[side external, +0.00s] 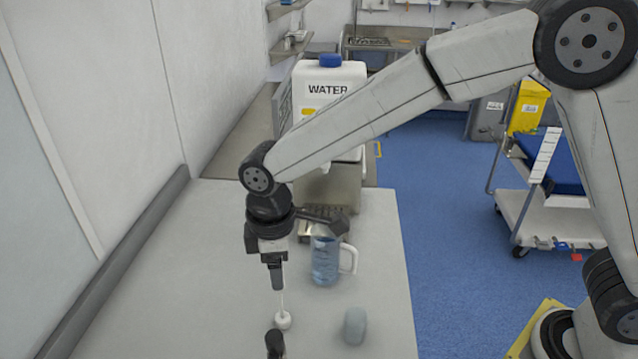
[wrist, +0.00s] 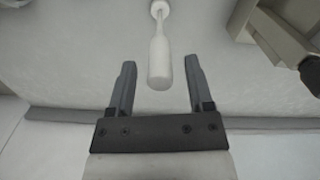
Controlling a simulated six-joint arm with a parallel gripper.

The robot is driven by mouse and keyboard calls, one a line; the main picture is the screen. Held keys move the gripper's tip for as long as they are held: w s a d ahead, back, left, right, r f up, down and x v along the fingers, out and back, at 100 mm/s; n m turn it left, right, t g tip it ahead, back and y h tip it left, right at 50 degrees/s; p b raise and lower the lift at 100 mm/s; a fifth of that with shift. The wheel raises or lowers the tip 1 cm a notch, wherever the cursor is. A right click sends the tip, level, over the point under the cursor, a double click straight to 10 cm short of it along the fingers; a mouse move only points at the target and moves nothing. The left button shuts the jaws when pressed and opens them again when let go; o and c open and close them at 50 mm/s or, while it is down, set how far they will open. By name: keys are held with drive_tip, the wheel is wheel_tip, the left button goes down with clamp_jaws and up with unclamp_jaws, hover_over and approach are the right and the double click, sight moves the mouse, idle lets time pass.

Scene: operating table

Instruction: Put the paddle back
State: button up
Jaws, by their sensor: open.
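The white paddle (wrist: 159,68) shows in the wrist view, with its wide end towards my gripper and a thin neck leading to a small round white end piece. In the side view its thin white rod (side external: 281,303) shows below my fingers, down to a round white piece (side external: 283,320) at the table. I cannot tell whether that piece is part of the paddle or a stand. My gripper (side external: 278,284) points down, open. In the wrist view its fingers (wrist: 160,62) are to either side of the wide end, with a visible gap on each side.
A clear jug (side external: 325,260) with blue tint stands right of my gripper. A grey rounded object (side external: 355,326) and a black upright object (side external: 274,343) are near the front. A white water canister (side external: 328,85) stands behind. The table's left part (side external: 190,270) is clear.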

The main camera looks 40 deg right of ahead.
wheel_tip(320, 180, up, 10)
drive_tip(key=shift+r, duration=0.1)
idle(0.4)
idle(0.5)
drive_tip(key=s+d+f+m+t, duration=0.1)
drive_tip(key=s+d+f+m, duration=0.2)
drive_tip(key=d, duration=0.5)
drive_tip(key=s+d+f+m, duration=0.4)
drive_tip(key=d+f, duration=0.2)
drive_tip(key=d, duration=0.2)
drive_tip(key=s+d+f+m+t, duration=0.1)
drive_tip(key=s+d+f+m, duration=0.3)
drive_tip(key=d, duration=0.4)
drive_tip(key=shift+f+m+t, duration=0.2)
drive_tip(key=shift+m+t, duration=0.1)
